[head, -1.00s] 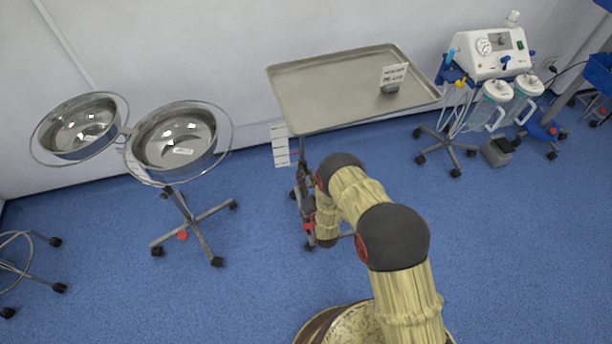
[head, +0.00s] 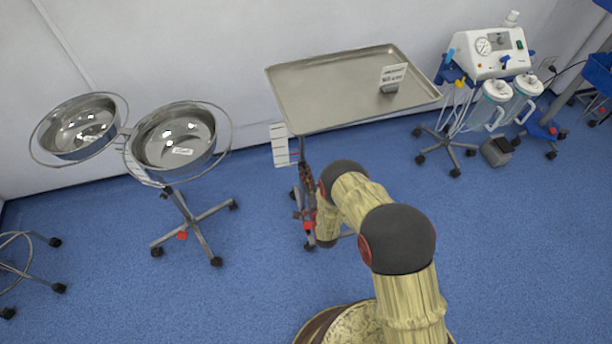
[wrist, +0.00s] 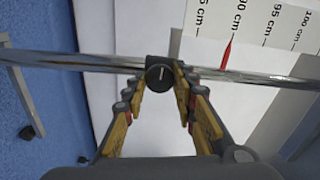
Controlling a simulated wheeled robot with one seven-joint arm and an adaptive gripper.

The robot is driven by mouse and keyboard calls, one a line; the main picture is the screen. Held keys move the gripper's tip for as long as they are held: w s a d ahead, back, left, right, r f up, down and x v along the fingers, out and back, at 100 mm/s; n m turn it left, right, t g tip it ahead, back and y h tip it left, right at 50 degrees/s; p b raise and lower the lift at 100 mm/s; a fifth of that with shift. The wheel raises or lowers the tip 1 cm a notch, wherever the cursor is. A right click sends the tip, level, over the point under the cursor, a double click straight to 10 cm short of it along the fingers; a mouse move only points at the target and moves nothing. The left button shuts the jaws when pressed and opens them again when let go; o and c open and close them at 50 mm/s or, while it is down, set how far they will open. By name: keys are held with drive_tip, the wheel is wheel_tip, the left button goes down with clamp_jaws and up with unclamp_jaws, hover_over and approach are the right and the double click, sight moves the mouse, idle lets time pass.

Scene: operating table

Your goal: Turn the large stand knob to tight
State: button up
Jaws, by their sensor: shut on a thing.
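The large stand knob (wrist: 159,76) is black and round with a short white mark on its face. It sits on the shiny stand pole (wrist: 90,62), and the mark runs roughly across the pole. My gripper (wrist: 160,82) is shut on the knob, with one finger on each side of it. In the head view my gripper (head: 307,205) is at the stand's pole, below the steel tray (head: 335,92). My arm hides part of the stand, and the knob cannot be made out there.
A height scale (wrist: 265,22) in cm is beside the pole, with a red pointer (wrist: 227,54) near 90. A small sign (head: 393,75) stands on the tray. Two steel bowls on a wheeled stand (head: 193,222) are at left; a suction unit (head: 490,52) is at right.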

drive_tip(key=m, duration=1.6)
drive_tip(key=shift+f+m, duration=0.2)
drive_tip(key=shift+m, duration=0.2)
drive_tip(key=shift+s, duration=0.1)
drive_tip(key=o, duration=1.1)
drive_tip(key=shift+o, duration=0.3)
drive_tip(key=v, duration=1.2)
